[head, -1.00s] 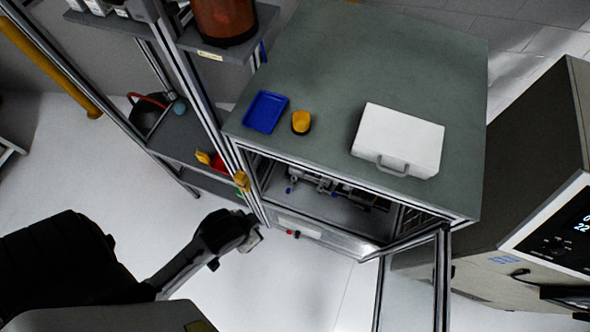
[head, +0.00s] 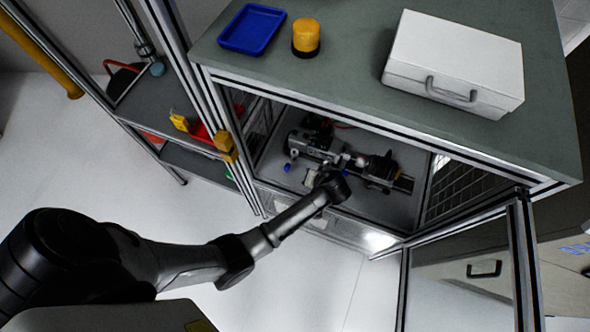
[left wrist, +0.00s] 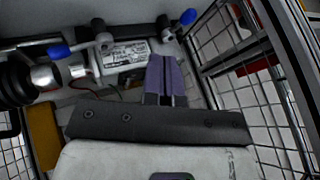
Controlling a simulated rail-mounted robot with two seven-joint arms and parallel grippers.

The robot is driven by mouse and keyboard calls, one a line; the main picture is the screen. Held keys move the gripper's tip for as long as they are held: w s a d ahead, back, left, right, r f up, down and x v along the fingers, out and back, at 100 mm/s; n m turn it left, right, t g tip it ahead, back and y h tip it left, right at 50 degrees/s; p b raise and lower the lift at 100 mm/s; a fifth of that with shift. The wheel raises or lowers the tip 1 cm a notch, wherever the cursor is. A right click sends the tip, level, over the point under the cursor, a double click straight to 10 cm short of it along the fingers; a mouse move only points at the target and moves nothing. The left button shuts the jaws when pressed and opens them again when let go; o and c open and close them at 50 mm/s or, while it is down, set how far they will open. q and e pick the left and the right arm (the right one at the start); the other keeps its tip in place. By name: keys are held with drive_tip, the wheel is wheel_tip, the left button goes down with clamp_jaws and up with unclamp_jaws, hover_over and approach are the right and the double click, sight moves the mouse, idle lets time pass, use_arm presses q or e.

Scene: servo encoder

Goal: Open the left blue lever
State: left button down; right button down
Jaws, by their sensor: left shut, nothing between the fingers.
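The encoder rig (head: 325,150) sits inside the open-fronted cabinet. One blue lever (head: 287,167) shows at the rig's left end in the head view. In the left wrist view, which looks turned around, one blue lever tip (left wrist: 188,17) is at upper right and another blue lever (left wrist: 60,50) is at upper left, beside the dark motor (left wrist: 17,82). My left gripper (head: 314,180) reaches into the cabinet front, right of the left lever. Its purple fingers (left wrist: 166,62) are shut and empty, apart from both levers in the left wrist view. My right gripper is out of view.
The cabinet door (head: 522,260) stands open at right. Wire mesh (left wrist: 270,100) lines the inside wall. On the cabinet top are a blue tray (head: 252,28), a yellow-and-black object (head: 306,38) and a white case (head: 455,65). A shelf rack (head: 185,120) stands at left.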

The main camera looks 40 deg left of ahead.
sight(291, 160)
use_arm(q)
drive_tip(key=shift+w+d+f, duration=0.15)
drive_tip(key=shift+w+f, duration=0.3)
drive_tip(key=b+x, duration=0.3)
drive_tip(key=x, duration=0.6)
drive_tip(key=shift+a+f, duration=0.1)
drive_tip(key=shift+a, duration=0.2)
drive_tip(key=a, duration=0.2)
drive_tip(key=shift+s+a+f, duration=0.2)
drive_tip(key=shift+s+a, duration=0.4)
drive_tip(key=shift+a, duration=0.3)
drive_tip(key=shift+a+p, duration=0.1)
drive_tip(key=shift+p, duration=0.2)
